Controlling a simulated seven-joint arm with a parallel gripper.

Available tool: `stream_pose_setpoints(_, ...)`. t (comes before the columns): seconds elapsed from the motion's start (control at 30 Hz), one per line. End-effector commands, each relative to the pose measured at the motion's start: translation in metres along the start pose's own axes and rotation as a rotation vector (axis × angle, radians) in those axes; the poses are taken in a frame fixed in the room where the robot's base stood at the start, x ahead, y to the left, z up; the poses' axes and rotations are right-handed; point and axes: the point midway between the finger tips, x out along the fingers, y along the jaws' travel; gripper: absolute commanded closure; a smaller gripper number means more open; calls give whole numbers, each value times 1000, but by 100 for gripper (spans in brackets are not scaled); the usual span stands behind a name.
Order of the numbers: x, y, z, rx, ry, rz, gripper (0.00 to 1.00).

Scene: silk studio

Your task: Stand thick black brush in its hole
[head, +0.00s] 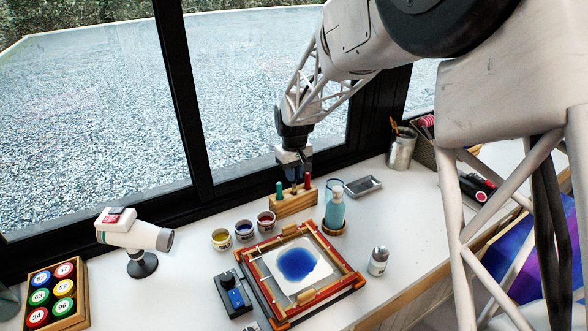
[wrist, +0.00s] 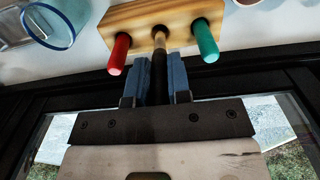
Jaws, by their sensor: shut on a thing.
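The wooden brush block (head: 292,205) stands on the white table near the window. A green brush handle (head: 279,188) and a red one (head: 307,180) stand at its two ends. In the wrist view the block (wrist: 185,17) shows its middle hole between the red handle (wrist: 119,53) and the green handle (wrist: 205,41). My gripper (head: 294,172), with blue fingers, is shut on the thick black brush (wrist: 160,68), directly over the block. The brush's lighter end lies at the middle hole; I cannot tell how deep it sits.
Paint jars (head: 244,231) stand left of the block. The framed silk (head: 315,257) lies in front. A metal tray (head: 363,186) lies to the right. Dark window frame is close behind.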

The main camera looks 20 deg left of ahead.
Motion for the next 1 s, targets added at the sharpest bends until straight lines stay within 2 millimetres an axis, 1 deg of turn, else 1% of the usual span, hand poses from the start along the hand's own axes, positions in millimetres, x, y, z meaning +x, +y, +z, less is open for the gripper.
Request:
stream_pose_setpoints(0.2,5,0,0,0,0,0,97)
stream_pose_setpoints(1.0,8,0,0,0,1,0,97)
